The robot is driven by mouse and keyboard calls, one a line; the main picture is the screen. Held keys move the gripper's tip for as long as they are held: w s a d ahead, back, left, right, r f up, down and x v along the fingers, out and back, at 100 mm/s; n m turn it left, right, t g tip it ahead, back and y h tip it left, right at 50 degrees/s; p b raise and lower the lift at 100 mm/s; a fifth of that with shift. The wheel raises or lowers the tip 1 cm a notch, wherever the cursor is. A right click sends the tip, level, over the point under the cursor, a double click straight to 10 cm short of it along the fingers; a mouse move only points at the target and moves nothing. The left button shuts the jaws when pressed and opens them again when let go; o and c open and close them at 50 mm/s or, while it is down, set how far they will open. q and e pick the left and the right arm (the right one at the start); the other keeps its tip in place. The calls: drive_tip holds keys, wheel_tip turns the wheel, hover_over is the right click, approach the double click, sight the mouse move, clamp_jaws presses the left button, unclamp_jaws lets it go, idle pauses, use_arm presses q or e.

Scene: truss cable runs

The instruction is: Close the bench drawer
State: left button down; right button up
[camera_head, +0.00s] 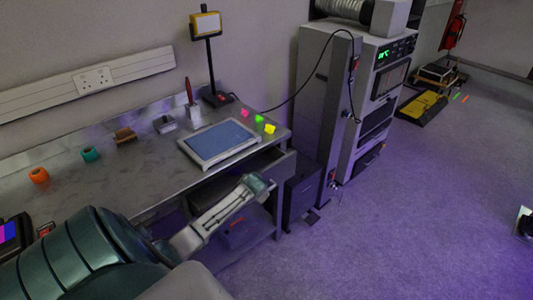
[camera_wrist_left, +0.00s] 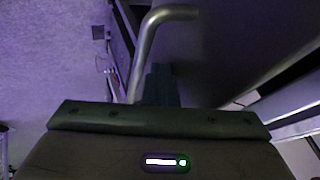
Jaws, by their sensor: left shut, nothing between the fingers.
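The bench drawer (camera_head: 284,166) sits under the right end of the metal bench (camera_head: 160,150). It stands partly pulled out, with a dark gap showing under the bench top. My left gripper (camera_head: 262,183) is at the drawer's front, shut and empty. In the left wrist view the shut fingers (camera_wrist_left: 162,86) point at a bent metal bar handle (camera_wrist_left: 146,50), close beside it. I cannot tell whether they touch. A dark panel (camera_wrist_left: 235,45) fills the right of that view. My right gripper is not in view.
A blue-topped tray (camera_head: 219,142) lies on the bench above the drawer. A grey cabinet (camera_head: 318,100) stands close to the right, with a black cable hanging down. A dark box (camera_head: 302,197) stands below the drawer's right side. The floor (camera_head: 420,200) at right is open.

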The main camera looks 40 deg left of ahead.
use_arm(q)
drive_tip(key=a, duration=0.3)
drive_tip(key=shift+w+a, duration=0.1)
drive_tip(key=shift+a, duration=0.65)
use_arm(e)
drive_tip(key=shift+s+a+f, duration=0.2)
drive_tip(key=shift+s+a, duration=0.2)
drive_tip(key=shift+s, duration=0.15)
